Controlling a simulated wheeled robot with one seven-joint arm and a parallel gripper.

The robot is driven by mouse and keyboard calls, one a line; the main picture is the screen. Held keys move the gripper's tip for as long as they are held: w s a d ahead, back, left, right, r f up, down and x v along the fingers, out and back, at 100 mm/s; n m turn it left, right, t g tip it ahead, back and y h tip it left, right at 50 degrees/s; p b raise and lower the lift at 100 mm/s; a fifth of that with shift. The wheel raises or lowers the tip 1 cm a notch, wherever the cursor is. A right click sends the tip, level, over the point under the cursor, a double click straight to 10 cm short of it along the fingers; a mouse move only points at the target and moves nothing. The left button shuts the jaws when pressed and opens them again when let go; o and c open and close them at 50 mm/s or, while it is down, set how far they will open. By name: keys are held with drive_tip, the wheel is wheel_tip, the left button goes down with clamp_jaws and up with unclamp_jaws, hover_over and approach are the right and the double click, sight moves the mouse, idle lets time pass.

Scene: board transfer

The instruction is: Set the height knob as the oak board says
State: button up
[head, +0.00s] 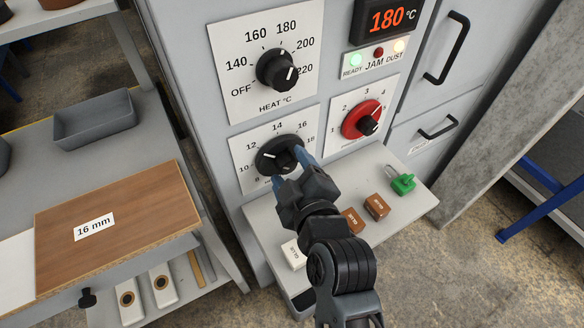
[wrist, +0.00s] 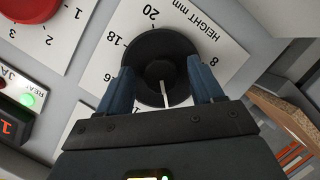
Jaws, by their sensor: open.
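The height knob (head: 266,160) is a black dial on a white plate with a millimetre scale. Its white mark points left, about toward 12, though the gripper hides part of it. In the wrist view the knob (wrist: 160,50) shows its mark pointing down, with the numbers there hidden. My gripper (head: 290,167) is open, its blue fingers on either side of the knob's grip; I cannot tell whether they touch it. The wrist view shows the gripper (wrist: 162,88) straddling the grip. The brown wood-grain board (head: 140,215) lies at the left, labelled 16 mm.
Above is the heat knob (head: 277,70); to the right is a red knob (head: 361,119). The display (head: 388,18) reads 180 °C, with the READY lamp green. A grey tray (head: 95,118) stands left.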

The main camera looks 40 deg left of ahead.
drive_tip(key=c, duration=1)
drive_tip(key=shift+c, duration=0.2)
